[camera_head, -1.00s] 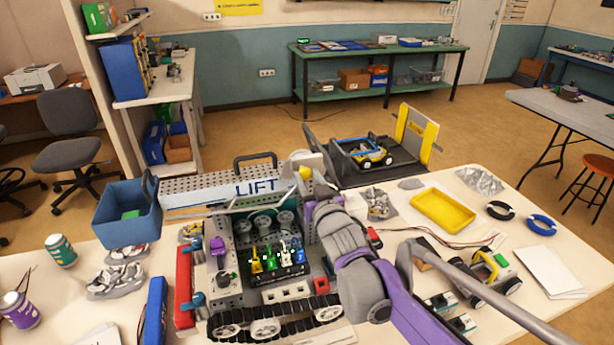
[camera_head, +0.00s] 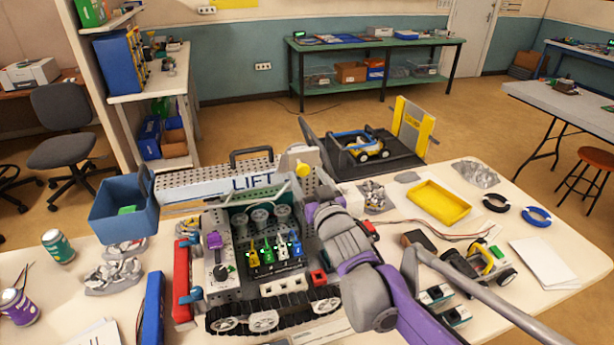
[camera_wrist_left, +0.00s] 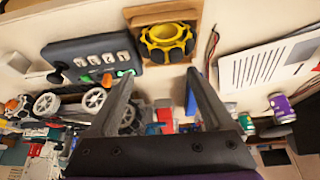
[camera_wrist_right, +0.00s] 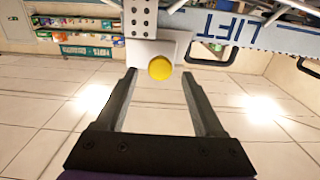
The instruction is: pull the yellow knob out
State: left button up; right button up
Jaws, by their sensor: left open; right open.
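The yellow knob (camera_head: 302,169) sticks out of a pale block (camera_head: 296,157) at the upper right corner of the machine marked LIFT (camera_head: 250,182). In the right wrist view the round yellow knob (camera_wrist_right: 160,67) sits in line with the gap of my right gripper (camera_wrist_right: 159,73). Its fingers are open on both sides of the knob's line, and no finger visibly touches it. In the head view my right arm hides part of the machine's right side. My left gripper (camera_wrist_left: 160,75) is open and empty in its wrist view, above the cluttered table.
A blue bin (camera_head: 112,222) stands left of the machine. Coloured levers (camera_head: 268,251) fill its middle. A yellow tray (camera_head: 438,203), a small wheeled car (camera_head: 480,262) and white paper (camera_head: 543,260) lie to the right. A black platform (camera_head: 375,158) stands behind.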

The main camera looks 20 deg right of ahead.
pick_arm(q)
jog(key=shift+f, duration=0.15)
pick_arm(e)
jog(key=s, duration=1)
jog(key=shift+d, duration=0.2)
pick_arm(q)
jog(key=shift+w+r+p, duration=0.2)
jog(key=shift+r+p, duration=0.6)
jog(key=shift+r, duration=0.3)
jog(key=shift+w+r+p, duration=0.2)
jog(key=shift+r+p, duration=0.25)
jog(key=shift+r, duration=0.15)
pick_arm(e)
jog(key=s+f+g, duration=1.2)
jog(key=s+f, duration=0.8)
jog(key=f, duration=0.1)
jog(key=shift+s+a+g+h, duration=0.2)
jog(key=shift+s+g+h, duration=0.1)
jog(key=shift+s, duration=0.1)
pick_arm(q)
jog(key=shift+s, duration=0.1)
